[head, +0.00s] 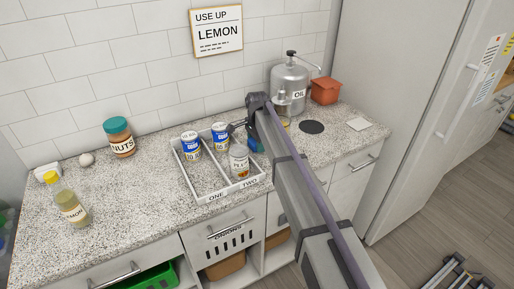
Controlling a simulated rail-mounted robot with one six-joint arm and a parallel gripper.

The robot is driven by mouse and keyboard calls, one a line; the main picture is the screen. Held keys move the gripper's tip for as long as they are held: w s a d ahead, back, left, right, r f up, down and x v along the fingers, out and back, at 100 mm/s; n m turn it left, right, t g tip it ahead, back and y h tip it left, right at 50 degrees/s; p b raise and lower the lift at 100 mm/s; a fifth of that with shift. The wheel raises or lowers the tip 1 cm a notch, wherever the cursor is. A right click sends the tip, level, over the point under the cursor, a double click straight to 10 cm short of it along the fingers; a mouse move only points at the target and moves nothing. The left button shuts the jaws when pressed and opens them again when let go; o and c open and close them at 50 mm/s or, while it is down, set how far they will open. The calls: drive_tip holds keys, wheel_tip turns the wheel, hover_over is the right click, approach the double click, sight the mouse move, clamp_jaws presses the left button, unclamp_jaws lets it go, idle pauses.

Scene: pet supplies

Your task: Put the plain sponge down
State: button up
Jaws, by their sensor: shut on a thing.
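My gripper (243,132) is at the end of my arm, over the right end of the white divided tray (216,192), and is partly hidden by my own arm. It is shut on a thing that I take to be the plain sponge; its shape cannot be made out. A small blue patch shows beside the arm, and I cannot tell whether it is part of the gripper or the held thing. A labelled jar (239,159) stands in the tray just below the gripper; I cannot tell whether they touch.
A nuts jar (120,138), an egg-like thing (87,159) and a lemon bottle (67,203) are left. An oil can (290,84), orange pot (326,92), dark disc (311,127) and pale square (358,124) are right.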

drive_tip(key=shift+f, duration=0.1)
drive_tip(key=o, duration=0.8)
drive_tip(key=shift+o, duration=0.2)
wheel_tip(320, 180, up, 12)
drive_tip(key=p, duration=1.2)
drive_tip(key=shift+r, duration=0.2)
drive_tip(key=s+d+n, duration=0.3)
drive_tip(key=s+d, duration=0.4)
drive_tip(key=s, duration=0.4)
drive_tip(key=s+d+n, duration=0.4)
drive_tip(key=s+d, duration=0.4)
drive_tip(key=s, duration=0.3)
drive_tip(key=s+d+n, duration=0.4)
drive_tip(key=s+d, duration=0.4)
drive_tip(key=s, duration=0.4)
